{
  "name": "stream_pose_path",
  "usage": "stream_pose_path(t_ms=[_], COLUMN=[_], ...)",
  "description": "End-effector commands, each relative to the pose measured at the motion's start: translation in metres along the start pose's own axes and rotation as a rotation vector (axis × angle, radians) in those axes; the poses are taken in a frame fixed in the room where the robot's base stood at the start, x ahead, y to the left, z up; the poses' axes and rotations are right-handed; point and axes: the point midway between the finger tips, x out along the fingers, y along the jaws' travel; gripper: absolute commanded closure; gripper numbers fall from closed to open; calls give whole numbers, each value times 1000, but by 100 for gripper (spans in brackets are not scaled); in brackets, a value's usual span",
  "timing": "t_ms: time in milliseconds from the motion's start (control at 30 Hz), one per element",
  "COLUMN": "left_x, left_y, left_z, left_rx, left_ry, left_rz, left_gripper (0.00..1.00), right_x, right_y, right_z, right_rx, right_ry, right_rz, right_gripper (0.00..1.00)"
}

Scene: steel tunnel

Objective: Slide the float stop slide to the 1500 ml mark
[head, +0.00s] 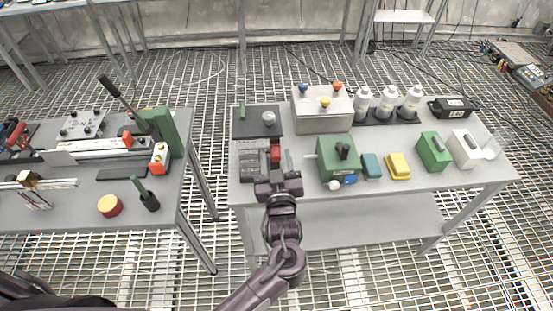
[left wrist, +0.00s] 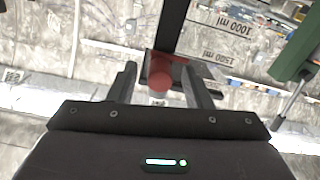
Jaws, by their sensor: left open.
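The float stop slide is a red block with a round red knob (left wrist: 160,76), on a dark upright rail (left wrist: 172,25) in the left wrist view. In the head view the red slide (head: 275,152) is just beyond my left gripper (head: 278,172). That gripper is open, its fingers on either side of the knob in the left wrist view (left wrist: 158,75); contact cannot be told. A scale plate beside the rail reads upside down, with a 1000 ml mark (left wrist: 230,28) and a 1500 ml mark (left wrist: 237,61). The slide's exact alignment with a mark is unclear. My right gripper is out of view.
A green box (head: 336,165) with a black knob stands close right of my gripper. Behind are a dark plate (head: 257,121) and a beige box (head: 322,112) with coloured knobs. A gap separates this table from the left bench (head: 85,210).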

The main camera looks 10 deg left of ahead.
Motion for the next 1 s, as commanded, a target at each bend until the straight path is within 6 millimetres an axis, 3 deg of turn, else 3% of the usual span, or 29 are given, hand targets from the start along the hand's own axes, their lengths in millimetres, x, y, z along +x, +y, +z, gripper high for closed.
stream_pose_path(t_ms=[500,1000], left_x=[-72,-76], left_y=[0,0], left_z=[2,0], left_rx=[0,0], left_ry=[-1,0], left_rz=[0,0], left_gripper=[55,55], right_x=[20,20], right_y=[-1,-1], right_z=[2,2], right_rx=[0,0], right_ry=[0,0], right_rz=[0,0], right_gripper=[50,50])
